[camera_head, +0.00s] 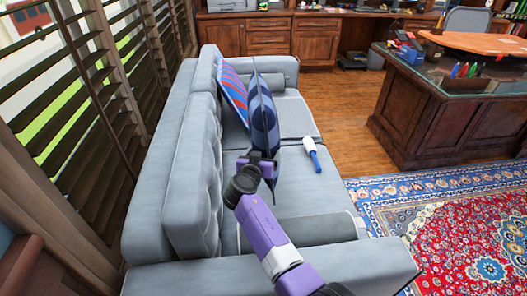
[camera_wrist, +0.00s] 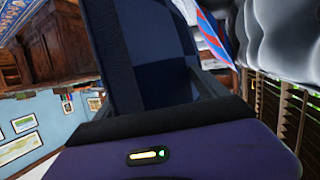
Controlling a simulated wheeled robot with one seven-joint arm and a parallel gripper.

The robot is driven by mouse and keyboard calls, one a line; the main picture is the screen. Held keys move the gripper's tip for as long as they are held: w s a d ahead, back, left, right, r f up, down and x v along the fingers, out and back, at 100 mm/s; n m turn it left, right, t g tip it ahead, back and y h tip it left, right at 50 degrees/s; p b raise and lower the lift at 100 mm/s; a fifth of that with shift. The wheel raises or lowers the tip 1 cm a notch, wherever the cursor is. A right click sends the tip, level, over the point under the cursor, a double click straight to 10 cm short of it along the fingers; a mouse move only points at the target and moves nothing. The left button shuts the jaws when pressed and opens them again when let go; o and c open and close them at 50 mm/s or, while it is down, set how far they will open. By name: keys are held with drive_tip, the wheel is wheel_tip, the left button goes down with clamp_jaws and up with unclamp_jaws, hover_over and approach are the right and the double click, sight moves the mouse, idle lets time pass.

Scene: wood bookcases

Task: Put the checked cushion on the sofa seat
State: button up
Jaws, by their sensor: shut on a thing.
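The checked cushion (camera_head: 264,120), dark blue and lighter blue, stands on edge above the grey sofa seat (camera_head: 290,114), near the backrest. My gripper (camera_head: 262,160) is shut on its near lower edge. In the wrist view the checked cushion (camera_wrist: 155,50) fills the middle, between the fingers of my gripper (camera_wrist: 160,100). I cannot tell whether its bottom touches the seat. The grey sofa (camera_head: 185,150) runs away from me, with a tufted backrest on the left.
A red and blue striped cushion (camera_head: 233,90) leans on the backrest just behind the checked one. A white and blue brush-like object (camera_head: 312,152) lies on the seat to the right. A grey bolster (camera_head: 315,229) lies at the near end. A wooden desk (camera_head: 440,110) stands right.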

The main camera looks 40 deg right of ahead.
wheel_tip(320, 180, down, 5)
drive_tip(key=b, duration=0.3)
wheel_tip(320, 180, down, 4)
drive_tip(key=b, duration=0.5)
drive_tip(key=shift+r, duration=0.1)
drive_tip(key=o, duration=1.7)
drive_tip(key=shift+a, duration=0.1)
drive_tip(key=p+v, duration=0.1)
drive_tip(key=v, duration=0.6)
drive_tip(key=shift+s+a, duration=0.25)
